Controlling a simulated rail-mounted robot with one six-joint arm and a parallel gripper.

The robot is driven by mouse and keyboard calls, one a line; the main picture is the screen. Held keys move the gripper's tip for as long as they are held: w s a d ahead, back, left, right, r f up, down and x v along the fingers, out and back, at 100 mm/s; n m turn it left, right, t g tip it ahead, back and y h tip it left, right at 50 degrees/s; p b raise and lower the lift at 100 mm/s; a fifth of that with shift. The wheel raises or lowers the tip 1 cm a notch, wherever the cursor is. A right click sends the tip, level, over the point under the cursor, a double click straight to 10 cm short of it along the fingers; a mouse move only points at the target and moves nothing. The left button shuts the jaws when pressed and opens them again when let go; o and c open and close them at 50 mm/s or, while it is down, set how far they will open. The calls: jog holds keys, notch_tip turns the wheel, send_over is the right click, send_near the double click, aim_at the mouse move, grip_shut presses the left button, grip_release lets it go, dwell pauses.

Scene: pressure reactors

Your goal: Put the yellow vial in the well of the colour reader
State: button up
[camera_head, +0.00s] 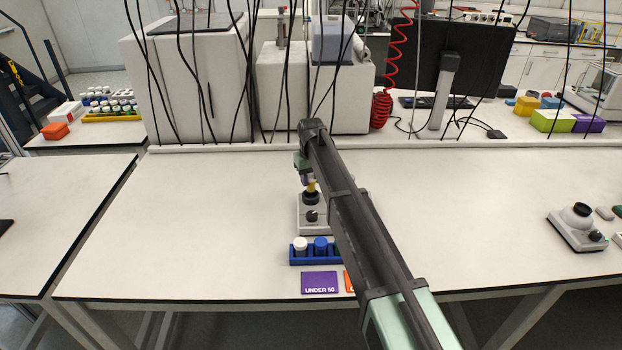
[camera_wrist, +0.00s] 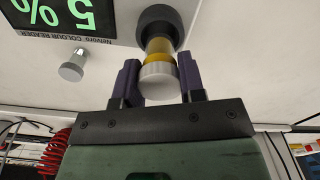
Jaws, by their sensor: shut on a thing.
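The yellow vial (camera_wrist: 159,46) has a white cap and sits between the two purple fingers of my gripper (camera_wrist: 158,80), which is shut on it. In the head view the yellow vial (camera_head: 311,186) shows upright below my gripper (camera_head: 307,177). The colour reader (camera_head: 318,227) is a pale box on the table with a dark round well. The vial's lower end meets the well's black collar (camera_wrist: 159,20); its bottom is hidden, so I cannot tell how deep it is. The reader's display (camera_wrist: 62,14) shows a green "5%", partly cut off.
A blue rack (camera_head: 300,260) with white-capped and blue-capped vials stands in front of the reader. A purple "UNDER 50" card (camera_head: 319,283) and a partly hidden orange card (camera_head: 349,282) lie nearer. Another device (camera_head: 577,232) is far right. The table's left side is clear.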

aim_at(311, 187)
jog(key=shift+f, duration=0.1)
jog(key=shift+f+b, duration=1.55)
jog(key=shift+b, duration=0.1)
jog(key=shift+f+b, duration=0.35)
jog(key=o, duration=1.5)
jog(key=shift+c, duration=0.2)
notch_tip(311, 187, up, 7)
jog(key=p, duration=0.7)
jog(key=shift+r, duration=0.15)
